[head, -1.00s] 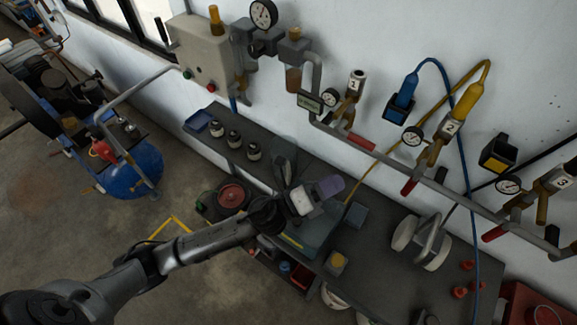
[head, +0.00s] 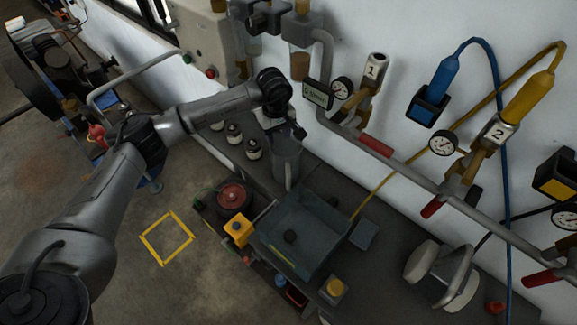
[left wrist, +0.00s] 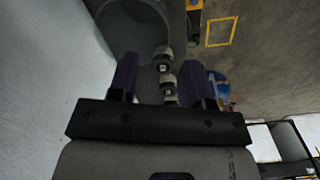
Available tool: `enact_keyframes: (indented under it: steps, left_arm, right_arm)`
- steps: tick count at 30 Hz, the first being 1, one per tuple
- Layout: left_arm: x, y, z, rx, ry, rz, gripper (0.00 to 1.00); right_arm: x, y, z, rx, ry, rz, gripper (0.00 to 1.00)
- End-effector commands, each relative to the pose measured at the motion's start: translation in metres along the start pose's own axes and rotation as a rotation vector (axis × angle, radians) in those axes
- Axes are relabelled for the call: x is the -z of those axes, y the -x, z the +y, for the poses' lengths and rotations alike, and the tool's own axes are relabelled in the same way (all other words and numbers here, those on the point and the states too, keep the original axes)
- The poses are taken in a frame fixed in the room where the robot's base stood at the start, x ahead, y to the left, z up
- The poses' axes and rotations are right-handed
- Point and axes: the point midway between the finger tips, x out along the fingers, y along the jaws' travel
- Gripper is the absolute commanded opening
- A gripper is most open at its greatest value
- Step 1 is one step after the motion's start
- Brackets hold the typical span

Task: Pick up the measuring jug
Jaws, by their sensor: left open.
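The measuring jug (head: 286,165) looks like a grey, see-through upright vessel on the dark bench near the wall, left of the clear tray. My left gripper (head: 291,129) is at the jug's upper end in the head view, partly covering its top. In the left wrist view a large round grey vessel, which looks like the jug (left wrist: 135,28), lies just beyond the open fingers (left wrist: 160,62). Nothing is between the fingers; whether they touch the jug I cannot tell. My right gripper is not in view.
Small dark bottles (head: 234,134) stand left of the jug. A clear tray (head: 326,272) and a red round pot (head: 234,197) are in front. A pipe with gauges and valves (head: 375,147) runs along the wall, close to my arm. A yellow floor square (head: 147,250) is clear.

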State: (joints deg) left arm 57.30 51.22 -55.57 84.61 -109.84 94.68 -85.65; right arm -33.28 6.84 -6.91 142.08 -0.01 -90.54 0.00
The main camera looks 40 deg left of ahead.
Motion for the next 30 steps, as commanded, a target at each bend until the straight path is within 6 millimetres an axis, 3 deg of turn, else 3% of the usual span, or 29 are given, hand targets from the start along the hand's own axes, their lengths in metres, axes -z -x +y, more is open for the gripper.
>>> enact_keyframes:
  steps: [12, 23, 30]
  left_arm:
    - [0.005, -0.064, -0.004, 0.017, 0.0, 0.012, 0.45]
    - [0.006, -0.086, -0.005, 0.016, 0.0, 0.012, 0.45]
    - [0.009, -0.117, -0.008, 0.016, 0.001, 0.011, 0.45]
  right_arm:
    - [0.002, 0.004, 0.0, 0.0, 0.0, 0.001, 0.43]
    - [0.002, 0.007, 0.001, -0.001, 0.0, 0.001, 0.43]
    - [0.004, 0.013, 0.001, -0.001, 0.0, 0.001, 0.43]
